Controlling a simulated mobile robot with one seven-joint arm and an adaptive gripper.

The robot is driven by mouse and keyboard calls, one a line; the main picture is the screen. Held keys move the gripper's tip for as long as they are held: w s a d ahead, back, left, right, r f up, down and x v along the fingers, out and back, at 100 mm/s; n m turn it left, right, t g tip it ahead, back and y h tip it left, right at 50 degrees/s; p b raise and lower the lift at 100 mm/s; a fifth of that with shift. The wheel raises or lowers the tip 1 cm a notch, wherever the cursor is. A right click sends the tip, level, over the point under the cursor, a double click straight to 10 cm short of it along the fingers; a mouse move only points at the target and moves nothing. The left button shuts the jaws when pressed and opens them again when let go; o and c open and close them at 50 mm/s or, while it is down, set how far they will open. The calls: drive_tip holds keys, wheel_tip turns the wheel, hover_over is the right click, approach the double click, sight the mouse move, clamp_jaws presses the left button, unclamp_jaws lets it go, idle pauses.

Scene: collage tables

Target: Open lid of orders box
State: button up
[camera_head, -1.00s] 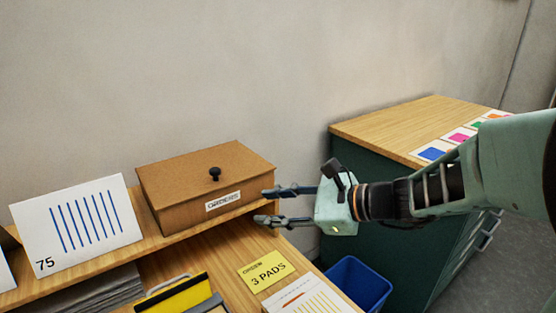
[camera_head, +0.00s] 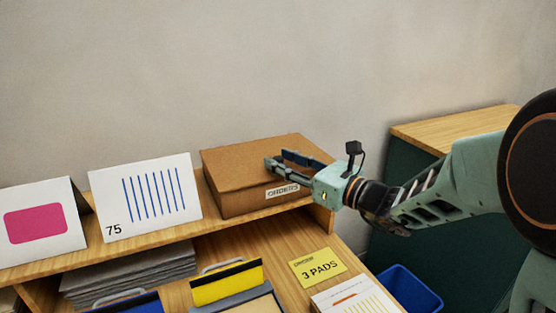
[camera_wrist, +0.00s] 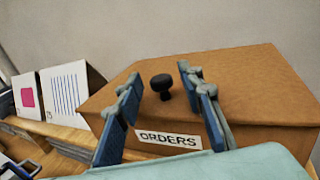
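The brown orders box (camera_head: 238,200) stands on the raised wooden shelf with its lid (camera_head: 240,155) closed. Its white ORDERS label (camera_wrist: 168,139) is on the front face. The round black knob (camera_wrist: 161,83) on the lid shows in the wrist view, between my two fingers and slightly beyond them. In the head view my fingers hide the knob. My gripper (camera_head: 277,158) is over the lid, coming in from the right. It is open in the wrist view (camera_wrist: 160,74), with a gap on each side of the knob.
Cards with blue stripes (camera_head: 146,197) and a pink patch (camera_head: 36,222) stand left of the box. Below are grey stacked sheets (camera_head: 130,272), a yellow folder (camera_head: 226,284) and a yellow 3 PADS note (camera_head: 317,267). A blue bin (camera_head: 410,290) is at lower right.

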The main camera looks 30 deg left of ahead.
drive_tip(key=shift+x, duration=0.95)
drive_tip(key=shift+c, duration=0.2)
clamp_jaws()
